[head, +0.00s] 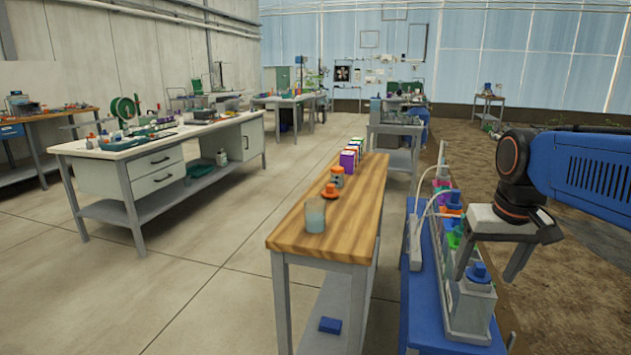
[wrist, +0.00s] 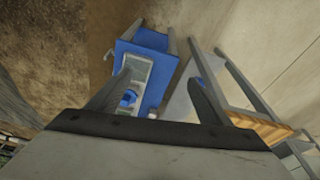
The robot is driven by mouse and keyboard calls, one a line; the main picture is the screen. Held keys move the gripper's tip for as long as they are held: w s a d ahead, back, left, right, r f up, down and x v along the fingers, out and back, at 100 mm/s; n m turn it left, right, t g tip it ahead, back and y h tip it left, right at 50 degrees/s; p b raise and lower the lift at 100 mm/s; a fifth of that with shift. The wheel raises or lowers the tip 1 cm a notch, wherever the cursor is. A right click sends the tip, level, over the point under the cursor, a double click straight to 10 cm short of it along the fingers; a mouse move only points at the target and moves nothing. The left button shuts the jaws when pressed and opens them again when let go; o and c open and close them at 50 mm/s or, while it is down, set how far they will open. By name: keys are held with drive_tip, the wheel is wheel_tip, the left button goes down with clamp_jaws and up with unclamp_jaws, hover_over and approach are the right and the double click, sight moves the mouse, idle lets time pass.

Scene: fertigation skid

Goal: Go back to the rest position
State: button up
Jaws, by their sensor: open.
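My gripper (head: 488,270) is at the right of the head view, pointing down with its two fingers apart. It hangs above the near end of the blue skid table (head: 423,318). A grey tank with a blue cap (head: 479,272) stands just below and behind the fingers in the picture. In the wrist view my gripper (wrist: 160,80) is open, and the fingers hold nothing. The blue cap (wrist: 128,98) shows between them, below; the exact gap cannot be told.
A wooden-topped bench (head: 335,250) holds a clear beaker (head: 315,215), an orange-capped item (head: 331,190) and several coloured boxes. A blue block (head: 330,325) lies on its lower shelf. A white workbench (head: 160,145) stands left. The concrete floor between them is clear.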

drive_tip(key=s+a+f+t, duration=0.1)
drive_tip(key=s+a+f, duration=0.1)
drive_tip(key=s+f, duration=0.3)
drive_tip(key=s+a+f+n+t, duration=0.1)
drive_tip(key=s+a+f, duration=0.1)
drive_tip(key=s+f, duration=0.3)
drive_tip(key=shift+s+a+f, duration=0.3)
drive_tip(key=shift+s+f, duration=0.05)
drive_tip(key=shift+s, duration=1.2)
